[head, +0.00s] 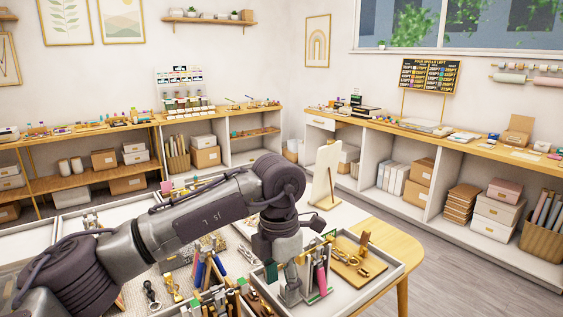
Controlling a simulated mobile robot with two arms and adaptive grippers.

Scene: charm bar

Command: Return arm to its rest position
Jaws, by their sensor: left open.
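My left arm comes in from the left and bends down over the work table. My left gripper (289,283) points down at the left side of a pale tray (378,284) at the table's right. It is open, and no held object shows, though its fingertips are partly hard to make out. Pink-handled pliers (321,273) stand just right of it. A wooden board (352,265) with gold hardware lies in the tray. My arm hides much of the table's middle. My right gripper is not in view.
Several tools with coloured handles (205,272) stand left of the gripper. A white upright panel (326,172) stands behind the wrist. The table's rounded wooden corner (398,250) is clear. Shelving counters (440,148) line the walls, with open floor (460,285) at right.

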